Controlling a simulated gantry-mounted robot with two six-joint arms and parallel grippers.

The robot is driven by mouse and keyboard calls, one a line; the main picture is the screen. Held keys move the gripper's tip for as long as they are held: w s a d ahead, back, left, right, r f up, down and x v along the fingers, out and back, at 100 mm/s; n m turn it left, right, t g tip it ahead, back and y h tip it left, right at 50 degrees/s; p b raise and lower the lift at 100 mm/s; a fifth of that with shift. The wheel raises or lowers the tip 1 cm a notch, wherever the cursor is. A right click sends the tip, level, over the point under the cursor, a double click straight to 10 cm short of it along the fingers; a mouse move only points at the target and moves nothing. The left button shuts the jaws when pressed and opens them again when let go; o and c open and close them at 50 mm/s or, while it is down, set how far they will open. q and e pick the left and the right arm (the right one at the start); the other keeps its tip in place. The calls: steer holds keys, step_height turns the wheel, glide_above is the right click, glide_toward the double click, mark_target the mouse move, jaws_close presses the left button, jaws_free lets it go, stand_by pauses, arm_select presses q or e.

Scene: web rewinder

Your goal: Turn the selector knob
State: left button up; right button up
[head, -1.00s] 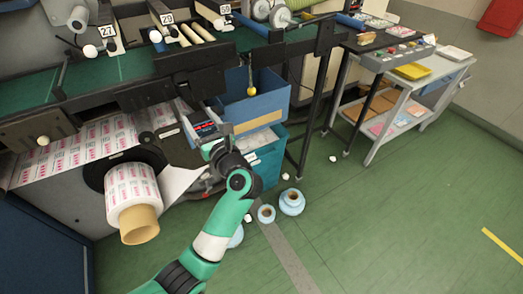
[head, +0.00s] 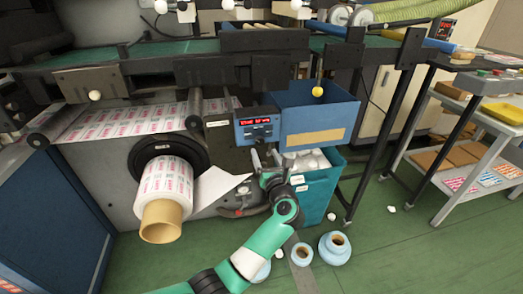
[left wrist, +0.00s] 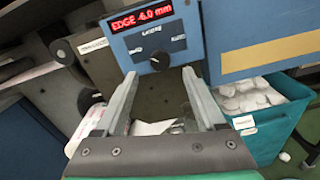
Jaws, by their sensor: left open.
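The selector knob (left wrist: 159,60) is small, round and black, on the blue control panel (left wrist: 133,42) in the left wrist view. It sits under a red display (left wrist: 141,19) that reads EDGE and a value in mm. In the head view the panel (head: 258,132) is on the machine's front, and the knob is too small to make out. My left gripper (left wrist: 159,74) is open, its two fingers pointing at the panel with the knob between them in the picture. Contact is not visible. The left gripper (head: 263,158) is just below the panel in the head view. My right gripper is out of view.
A printed roll on a cardboard core (head: 165,200) juts out to the left. A blue box (head: 318,108) is right of the panel, above a teal bin (head: 318,195) of white waste. Blue rolls (head: 335,248) stand on the floor. A cart (head: 470,150) is at the right.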

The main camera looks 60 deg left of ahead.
mark_target(260, 142)
arm_select(q)
steer(key=b+x, duration=0.1)
steer(key=x, duration=0.4)
steer(key=shift+f+b, duration=0.15)
steer(key=shift+b, duration=0.25)
steer(key=shift+w+a, duration=0.1)
steer(key=shift+a, duration=0.3)
jaws_close()
